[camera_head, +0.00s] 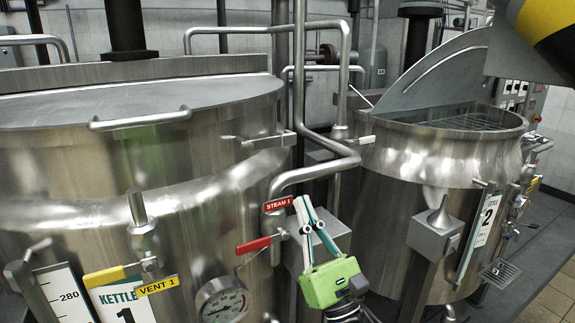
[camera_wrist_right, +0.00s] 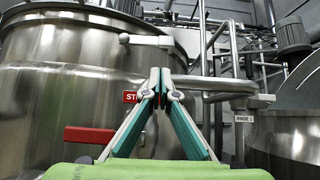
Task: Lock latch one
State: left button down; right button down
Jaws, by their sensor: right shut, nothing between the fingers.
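Kettle 1 (camera_head: 90,180) is the large steel vessel on the left, with its flat lid (camera_head: 130,100) down. A small metal latch-like bar (camera_head: 266,141) sticks out at the right side of its rim. It also shows in the right wrist view (camera_wrist_right: 146,40), above and a little left of the fingertips. I cannot tell whether it is locked. My right gripper (camera_head: 302,203) has a green body and points up, below and right of that bar in the picture. Its fingertips (camera_wrist_right: 160,75) are together and empty, apart from the bar. My left gripper is not in view.
A steam pipe (camera_head: 310,170) bends down close to my right gripper. A red valve handle (camera_head: 253,245), a yellow vent handle (camera_head: 105,276) and a gauge (camera_head: 222,302) sit on the kettle front. Kettle 2 (camera_head: 400,205) stands at right with its lid (camera_head: 430,75) raised.

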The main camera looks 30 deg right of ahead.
aim_at(287, 179)
jog(key=p+x, duration=0.5)
jog(key=x, duration=0.5)
jog(key=shift+p, duration=0.35)
